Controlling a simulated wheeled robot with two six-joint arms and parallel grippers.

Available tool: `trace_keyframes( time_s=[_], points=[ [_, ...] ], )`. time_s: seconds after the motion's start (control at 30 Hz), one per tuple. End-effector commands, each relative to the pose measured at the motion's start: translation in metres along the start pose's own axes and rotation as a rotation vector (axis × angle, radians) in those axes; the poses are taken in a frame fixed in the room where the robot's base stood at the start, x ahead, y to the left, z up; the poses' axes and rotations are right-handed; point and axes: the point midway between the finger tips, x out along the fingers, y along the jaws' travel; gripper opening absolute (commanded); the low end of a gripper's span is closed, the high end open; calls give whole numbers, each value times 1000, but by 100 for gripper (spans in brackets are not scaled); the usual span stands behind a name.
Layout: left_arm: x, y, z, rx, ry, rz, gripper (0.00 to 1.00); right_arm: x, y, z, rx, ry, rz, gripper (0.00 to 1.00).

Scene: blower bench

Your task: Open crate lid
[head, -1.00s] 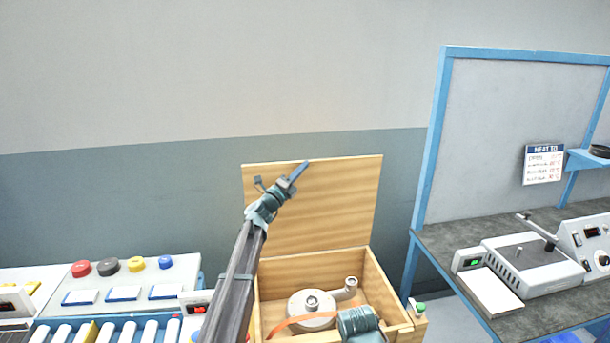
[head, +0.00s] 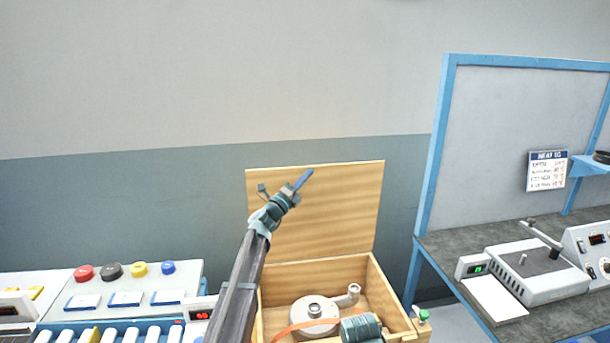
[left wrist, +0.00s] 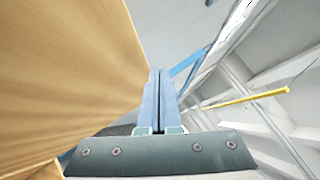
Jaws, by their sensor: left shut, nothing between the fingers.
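The wooden crate (head: 399,312) stands at the bottom centre of the head view. Its lid (head: 345,205) is swung up and stands roughly upright at the crate's back edge. My left gripper (head: 303,180) is in front of the lid's upper part, shut and empty. In the left wrist view the shut fingers (left wrist: 159,100) point ahead, with the lid (left wrist: 65,75) close on the left; I cannot tell whether they touch it. Inside the crate are a pale blower housing (head: 314,310) and a dark ribbed cylinder (head: 361,328). My right gripper is not in view.
A roller conveyor (head: 145,331) and a panel with coloured buttons (head: 126,284) are at left of the crate. A blue-framed bench (head: 452,243) with grey devices (head: 528,268) stands at right. A plain wall is behind the lid.

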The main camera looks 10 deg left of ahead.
Motion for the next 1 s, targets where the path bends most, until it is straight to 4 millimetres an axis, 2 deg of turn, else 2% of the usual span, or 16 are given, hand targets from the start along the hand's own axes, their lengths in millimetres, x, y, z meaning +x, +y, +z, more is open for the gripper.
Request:
trace_keyframes(
  time_s=[0.1, 0.4, 0.5, 0.77, 0.87, 0.97, 1.0],
  points=[
    [-17, -11, -14, 0, -1, 0, 0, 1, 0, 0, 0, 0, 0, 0],
    [-79, -33, -8, 0, -2, 1, 0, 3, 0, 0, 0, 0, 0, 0],
    [-94, -38, -6, 0, -1, 1, 0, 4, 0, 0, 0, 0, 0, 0],
    [-103, -42, -7, 13, 7, 2, 0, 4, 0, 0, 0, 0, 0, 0],
    [-107, -43, -27, 132, 65, 15, 0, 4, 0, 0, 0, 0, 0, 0],
    [-119, -41, -71, 407, 204, 32, 0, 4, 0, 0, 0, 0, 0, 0],
    [-127, -39, -93, 550, 283, 31, 0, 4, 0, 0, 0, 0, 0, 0]
  ],
)
